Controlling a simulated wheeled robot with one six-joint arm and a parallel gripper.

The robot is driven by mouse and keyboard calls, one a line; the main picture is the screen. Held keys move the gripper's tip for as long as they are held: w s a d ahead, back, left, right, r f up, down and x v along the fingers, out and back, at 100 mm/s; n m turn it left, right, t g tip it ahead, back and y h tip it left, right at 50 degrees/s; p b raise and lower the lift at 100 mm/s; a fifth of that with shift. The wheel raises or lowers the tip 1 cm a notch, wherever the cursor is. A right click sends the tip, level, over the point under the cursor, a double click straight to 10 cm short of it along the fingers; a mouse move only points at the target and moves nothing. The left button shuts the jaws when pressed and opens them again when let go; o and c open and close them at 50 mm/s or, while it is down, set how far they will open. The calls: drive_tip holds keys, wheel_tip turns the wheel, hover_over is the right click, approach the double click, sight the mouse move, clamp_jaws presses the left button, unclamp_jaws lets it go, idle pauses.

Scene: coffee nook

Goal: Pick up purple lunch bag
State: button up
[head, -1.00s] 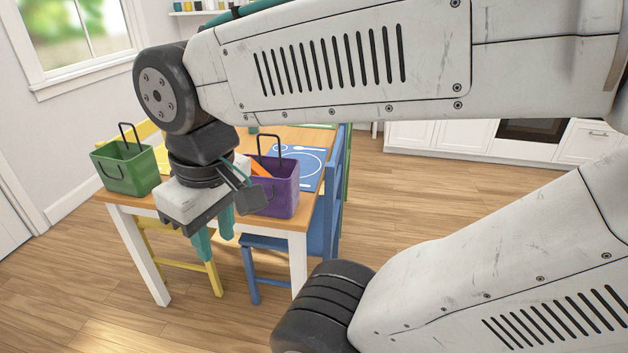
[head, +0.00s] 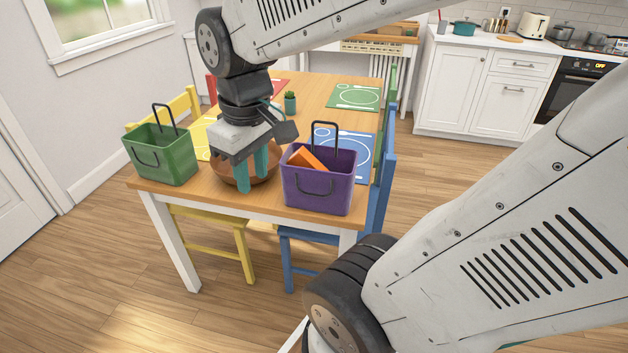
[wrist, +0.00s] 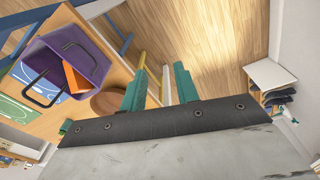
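The purple lunch bag (head: 320,188) stands upright at the near right corner of the wooden table. Its black handle stands up, and an orange item (head: 306,159) shows inside its open top. In the wrist view the purple lunch bag (wrist: 90,60) is at the upper left, to the left of my gripper. My gripper (head: 253,175) points downward to the left of the bag, apart from it, in front of a brown bowl (head: 230,172). In the wrist view the teal fingers of my gripper (wrist: 160,88) are spread with nothing between them.
A green lunch bag (head: 160,153) stands at the table's near left corner. Green (head: 354,96) and blue (head: 356,160) placemats and a small potted plant (head: 290,102) are on the table (head: 315,92). Yellow (head: 245,250) and blue (head: 292,262) chairs stand around it. Open floor lies in front.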

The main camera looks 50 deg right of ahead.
drive_tip(key=w+d+f+n, duration=0.1)
drive_tip(key=w+d+f, duration=0.2)
drive_tip(key=d, duration=0.3)
drive_tip(key=w+d+f+n, duration=0.1)
drive_tip(key=w+d+f, duration=0.2)
drive_tip(key=d, duration=0.4)
drive_tip(key=n+g, duration=0.1)
approach(331, 192)
drive_tip(key=w, duration=0.1)
drive_tip(key=w+a, duration=0.1)
drive_tip(key=w, duration=0.2)
drive_tip(key=shift+w+a+f, duration=0.25)
drive_tip(key=shift+w+f, duration=0.15)
wheel_tip(331, 192, down, 7)
drive_tip(key=shift+s+f, duration=0.15)
drive_tip(key=shift+f, duration=0.1)
drive_tip(key=shift+d+r, duration=0.1)
drive_tip(key=shift+d, duration=0.05)
clamp_jaws()
